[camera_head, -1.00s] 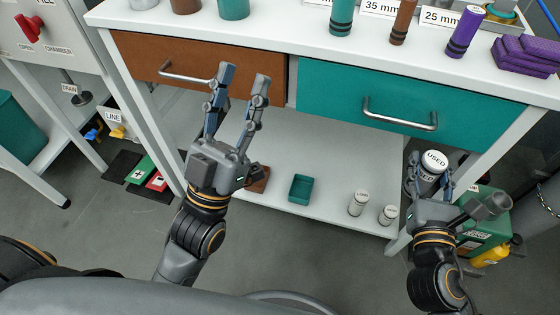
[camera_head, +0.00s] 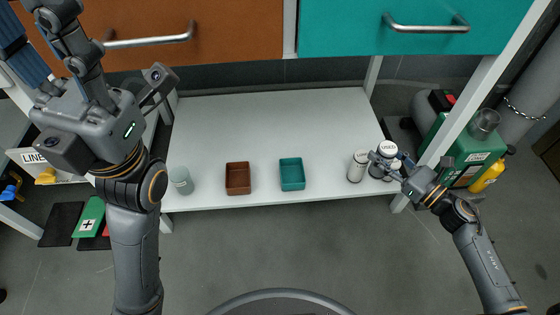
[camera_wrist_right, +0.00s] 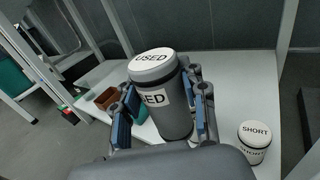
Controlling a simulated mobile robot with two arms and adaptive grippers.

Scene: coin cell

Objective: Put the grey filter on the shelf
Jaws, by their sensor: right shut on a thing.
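The grey filter (camera_head: 387,150) is a dark grey canister with a white lid marked USED. It is at the shelf's front right corner in the head view. In the right wrist view the filter (camera_wrist_right: 173,112) stands between the fingers, close to upright. My right gripper (camera_head: 391,166) is shut on it; the fingers (camera_wrist_right: 160,112) lie along its sides. Whether its base touches the shelf is hidden. The shelf (camera_head: 270,125) is the white board under the drawers. My left gripper (camera_head: 37,27) is open and empty at the upper left, in front of the brown drawer.
A white-lidded jar (camera_head: 358,166) is beside the filter; a jar marked SHORT (camera_wrist_right: 255,142) shows in the wrist view. A teal tray (camera_head: 291,174), a brown tray (camera_head: 238,178) and a pale cup (camera_head: 181,180) line the front edge. The shelf's middle and back are bare.

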